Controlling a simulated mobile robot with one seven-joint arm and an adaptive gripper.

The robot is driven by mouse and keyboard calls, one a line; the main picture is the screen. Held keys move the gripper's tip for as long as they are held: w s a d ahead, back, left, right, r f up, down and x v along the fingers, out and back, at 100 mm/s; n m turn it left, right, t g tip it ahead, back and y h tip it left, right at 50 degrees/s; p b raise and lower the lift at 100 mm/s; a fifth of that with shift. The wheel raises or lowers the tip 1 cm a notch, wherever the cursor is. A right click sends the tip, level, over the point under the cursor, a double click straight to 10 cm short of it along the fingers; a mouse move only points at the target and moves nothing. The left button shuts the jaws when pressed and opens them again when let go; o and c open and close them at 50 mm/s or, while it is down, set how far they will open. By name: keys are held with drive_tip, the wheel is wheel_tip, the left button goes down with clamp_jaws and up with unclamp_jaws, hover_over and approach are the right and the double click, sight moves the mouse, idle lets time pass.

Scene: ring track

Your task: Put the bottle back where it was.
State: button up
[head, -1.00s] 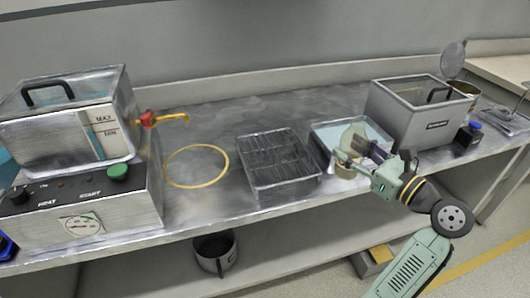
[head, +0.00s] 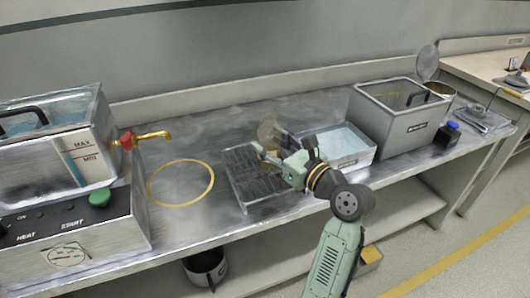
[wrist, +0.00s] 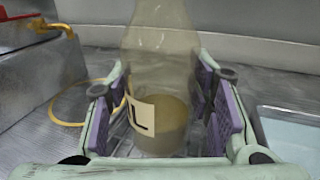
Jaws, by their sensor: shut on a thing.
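A clear bottle (wrist: 160,60) with a little yellowish liquid at its bottom and a pale label marked "L" stands upright between the purple pads of my gripper (wrist: 165,120) in the wrist view. In the head view my gripper (head: 272,152) is over the right rear part of the dark rack tray (head: 240,190), and the bottle (head: 267,130) shows only faintly behind it. A yellow ring (head: 180,203) lies flat on the bench to the left of the tray, with nothing inside it. Whether the bottle's base touches anything is hidden.
A boiler with a red-handled tap (head: 128,140) stands at the left.

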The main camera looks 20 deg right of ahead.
drive_tip(key=shift+w+a, duration=0.2)
drive_tip(key=shift+a, duration=0.1)
drive_tip(key=shift+w+a+f, duration=0.1)
drive_tip(key=shift+a+f, duration=0.05)
drive_tip(key=shift+f, duration=0.75)
drive_tip(key=shift+w+a+f, duration=0.1)
drive_tip(key=shift+f, duration=0.75)
drive_tip(key=o, duration=1.3)
drive_tip(key=shift+f, duration=0.15)
drive_tip(key=shift+o, duration=0.2)
drive_tip(key=shift+s, duration=0.1)
drive_tip(key=b+v, duration=0.1)
drive_tip(key=v, duration=1.1)
